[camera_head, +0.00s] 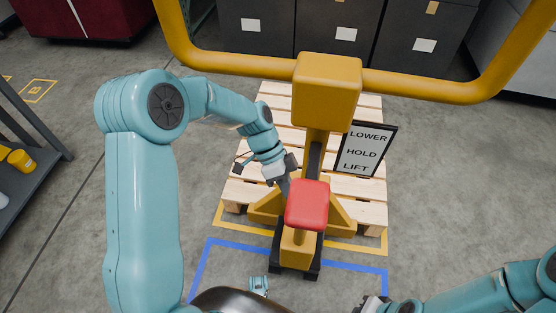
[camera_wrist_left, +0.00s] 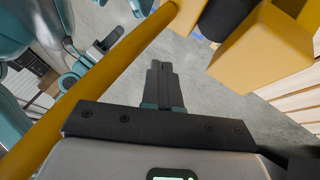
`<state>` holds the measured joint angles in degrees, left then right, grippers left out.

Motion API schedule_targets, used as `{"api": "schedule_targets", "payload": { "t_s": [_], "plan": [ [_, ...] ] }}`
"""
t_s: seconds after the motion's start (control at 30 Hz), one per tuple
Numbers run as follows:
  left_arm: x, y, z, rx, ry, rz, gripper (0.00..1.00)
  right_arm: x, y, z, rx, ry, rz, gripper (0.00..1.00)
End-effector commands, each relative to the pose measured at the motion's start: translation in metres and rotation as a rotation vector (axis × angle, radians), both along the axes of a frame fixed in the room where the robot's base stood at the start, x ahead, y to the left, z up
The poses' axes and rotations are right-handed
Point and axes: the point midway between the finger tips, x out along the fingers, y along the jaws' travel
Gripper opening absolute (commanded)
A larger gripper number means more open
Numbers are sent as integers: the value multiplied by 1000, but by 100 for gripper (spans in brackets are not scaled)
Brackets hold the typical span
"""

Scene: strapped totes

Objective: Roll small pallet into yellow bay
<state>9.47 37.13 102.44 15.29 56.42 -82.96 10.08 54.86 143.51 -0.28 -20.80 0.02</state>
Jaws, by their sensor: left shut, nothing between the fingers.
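The light wooden pallet (camera_head: 240,192) lies on the floor in the middle of the head view, with a yellow pallet jack (camera_head: 298,248) at its near side. The yellow tape outline (camera_head: 344,246) runs along the pallet's near edge; the far side of the outline is hidden. My left gripper (camera_head: 286,184) is shut and empty, left of the jack's column and close to the red lever pad (camera_head: 307,205); I cannot tell if they touch. In the wrist view its fingers (camera_wrist_left: 160,85) are together, beside yellow jack parts. My right gripper (camera_head: 372,304) is partly visible at the bottom edge, its jaws unclear.
A sign reading LOWER, HOLD, LIFT (camera_head: 366,149) stands right of the column. The jack's yellow handle bar (camera_head: 430,89) spans the upper view. Blue tape (camera_head: 355,268) marks the floor in front. Dark cabinets (camera_head: 335,30) stand behind; a grey shelf (camera_head: 30,175) is at left.

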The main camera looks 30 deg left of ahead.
Motion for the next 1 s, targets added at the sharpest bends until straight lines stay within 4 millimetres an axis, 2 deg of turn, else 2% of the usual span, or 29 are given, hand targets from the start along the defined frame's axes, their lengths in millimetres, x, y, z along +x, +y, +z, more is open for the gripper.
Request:
{"api": "schedule_targets", "payload": {
  "t_s": [0.03,0.1,0.4,0.6,1.0],
  "plan": [
    [4,9,16,2,-4,4,0,0,0,8,0,0,0,0],
    [8,20,32,1,-3,3,0,0,0,13,0,0,0,0],
    [19,57,82,1,2,1,0,0,0,26,0,0,0,0],
    [22,66,93,0,4,-2,0,0,0,29,0,0,0,0],
    [22,66,94,0,5,-2,0,0,0,29,0,0,0,0]
  ]
}}
